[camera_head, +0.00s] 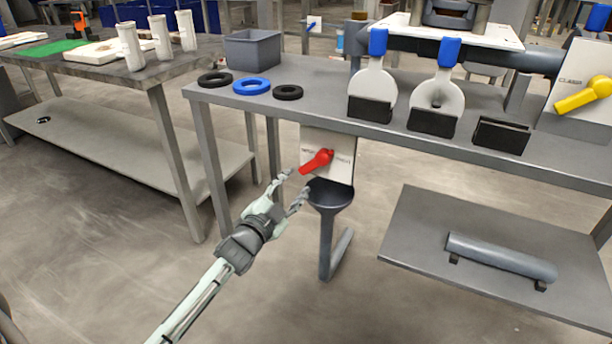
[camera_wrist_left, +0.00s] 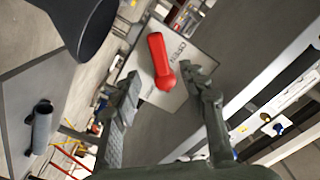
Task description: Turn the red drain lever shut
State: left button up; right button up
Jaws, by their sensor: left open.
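The red drain lever (camera_head: 317,161) sits on a pale plate (camera_head: 341,160) under the front edge of the grey bench. In the head view its handle points down and to the left from its pivot. My left gripper (camera_head: 294,186) is open just in front of and below the lever, with nothing between its fingers. In the left wrist view the lever (camera_wrist_left: 160,60) lies ahead of the two spread fingers (camera_wrist_left: 160,88), apart from them as far as I can tell. The plate's lettering is only partly readable. My right gripper is not in view.
A dark funnel (camera_head: 331,196) on a post stands right below the lever, close to my left gripper. The bench (camera_head: 330,92) carries black and blue rings, a grey bin (camera_head: 253,50), blue-handled plates and a yellow lever (camera_head: 584,96). A low shelf (camera_head: 420,225) holds a grey cylinder (camera_head: 500,257).

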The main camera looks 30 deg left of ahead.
aim_at(308, 168)
pick_arm(q)
jog(key=w, duration=0.7)
jog(key=shift+c, duration=0.6)
grip_shut()
